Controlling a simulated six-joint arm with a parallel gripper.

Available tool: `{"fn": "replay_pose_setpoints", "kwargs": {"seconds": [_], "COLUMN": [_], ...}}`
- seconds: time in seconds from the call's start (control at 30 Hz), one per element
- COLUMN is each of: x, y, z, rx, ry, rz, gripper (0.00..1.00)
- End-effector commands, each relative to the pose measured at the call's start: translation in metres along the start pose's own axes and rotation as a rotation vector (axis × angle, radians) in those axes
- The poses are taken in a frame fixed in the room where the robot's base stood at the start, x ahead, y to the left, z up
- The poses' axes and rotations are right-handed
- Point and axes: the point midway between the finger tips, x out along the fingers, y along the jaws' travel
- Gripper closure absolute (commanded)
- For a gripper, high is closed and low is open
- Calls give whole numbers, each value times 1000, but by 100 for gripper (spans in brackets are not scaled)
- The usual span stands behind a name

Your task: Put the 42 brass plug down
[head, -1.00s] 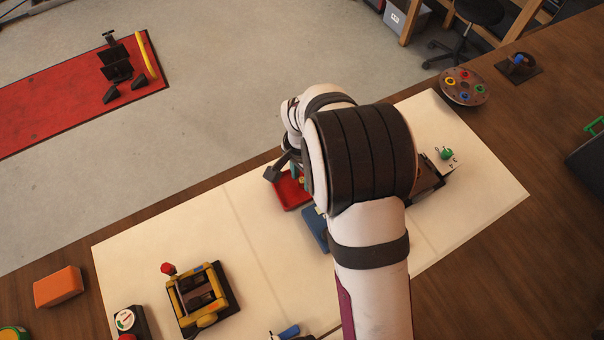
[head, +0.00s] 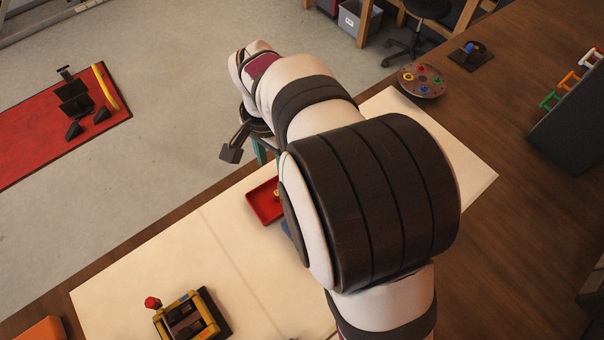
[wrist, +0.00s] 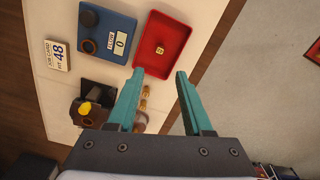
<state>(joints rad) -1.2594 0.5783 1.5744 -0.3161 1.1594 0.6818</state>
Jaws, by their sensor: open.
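A small brass plug (wrist: 159,50) lies in the red tray (wrist: 168,22) in the wrist view; its number is too small to read. In the head view the red tray (head: 262,205) is partly behind my arm, with a brass bit (head: 277,193) showing at its edge. My gripper (wrist: 160,74) is open, with nothing between its teal fingers, apart from the plug. In the head view only a little of my gripper (head: 262,150) shows past the wrist. Other brass pieces (wrist: 144,98) stand beside the left finger, partly hidden by it.
A blue scale (wrist: 107,30) reading 0 and a card (wrist: 57,55) marked 48 lie left of the tray. A black stand with a yellow piece (wrist: 86,107) is nearby. A yellow-framed lift (head: 188,318) stands front left; the pale mat (head: 215,240) between is clear.

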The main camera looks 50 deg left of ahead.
Motion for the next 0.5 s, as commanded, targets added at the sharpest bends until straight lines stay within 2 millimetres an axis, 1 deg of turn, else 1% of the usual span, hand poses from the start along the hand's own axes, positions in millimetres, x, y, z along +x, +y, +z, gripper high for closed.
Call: {"fn": "replay_pose_setpoints", "kwargs": {"seconds": [0.07,0.13,0.17,0.2,0.23,0.27,0.3,0.33,0.37,0.4,0.43,0.5], "x": [-3,-18,-28,-45,-57,-69,-81,-88,-93,-95,-94,-89], "y": [5,35,59,100,137,175,225,259,290,320,337,359], "z": [-4,-20,-30,-42,-46,-46,-38,-25,-9,16,34,70], "rx": [10,59,96,158,212,267,345,405,465,534,579,664], "ry": [-1,-7,-11,-18,-25,-31,-38,-44,-46,-49,-48,-45], "rz": [-1,-6,-11,-19,-26,-35,-50,-63,-78,-95,-108,-133], "gripper": [49,49,49,49,49,49,49,49,49,49,49,49]}}
